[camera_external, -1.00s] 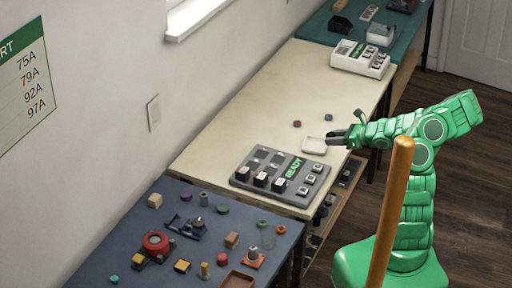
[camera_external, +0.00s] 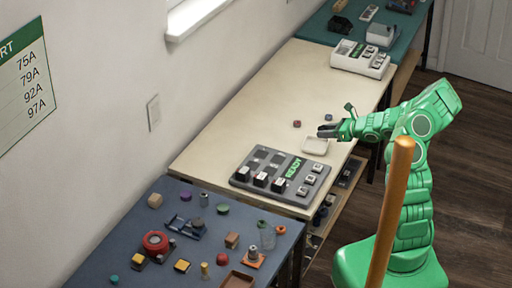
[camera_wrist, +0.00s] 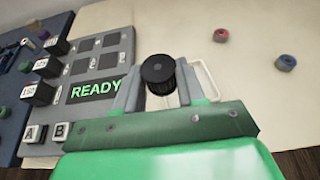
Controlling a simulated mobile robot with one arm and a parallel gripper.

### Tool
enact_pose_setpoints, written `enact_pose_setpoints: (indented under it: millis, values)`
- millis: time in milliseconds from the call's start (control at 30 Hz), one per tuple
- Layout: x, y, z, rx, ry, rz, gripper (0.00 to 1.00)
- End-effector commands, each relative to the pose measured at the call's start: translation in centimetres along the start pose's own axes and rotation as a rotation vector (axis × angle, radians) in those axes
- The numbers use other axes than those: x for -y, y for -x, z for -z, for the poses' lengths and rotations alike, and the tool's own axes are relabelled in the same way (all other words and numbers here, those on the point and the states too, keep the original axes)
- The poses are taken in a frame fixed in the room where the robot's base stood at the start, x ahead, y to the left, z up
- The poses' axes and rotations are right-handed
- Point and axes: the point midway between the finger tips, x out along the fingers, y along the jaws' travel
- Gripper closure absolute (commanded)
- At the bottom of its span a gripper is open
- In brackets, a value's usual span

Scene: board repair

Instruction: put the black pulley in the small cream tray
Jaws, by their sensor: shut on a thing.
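My gripper (camera_external: 330,131) is shut on the black pulley (camera_wrist: 158,70), which sits between the fingertips in the wrist view. In the outside view the gripper is over the pale table, just above and behind the small cream tray (camera_external: 315,147). The tray is empty as far as I can see. In the wrist view most of the tray is hidden by my gripper; its pale rim (camera_wrist: 208,80) shows to the right of the pulley. The pulley appears raised above the table, apart from the tray.
A grey panel (camera_wrist: 100,62) with a lit READY sign and several blocks lies to the left in the wrist view.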

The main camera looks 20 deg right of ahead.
Motion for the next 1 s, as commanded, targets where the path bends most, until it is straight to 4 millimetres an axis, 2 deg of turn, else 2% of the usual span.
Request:
enact_pose_setpoints:
  millis: [500, 867, 1000]
  values:
    - [3.0, -4.5, 3.4, 0.001, 0.001, -0.002, 0.93]
    - [3.6, -5.5, 4.2, 0.000, 0.001, -0.002, 0.93]
    - [3.6, -6.0, 5.1, 0.001, 0.000, -0.003, 0.93]
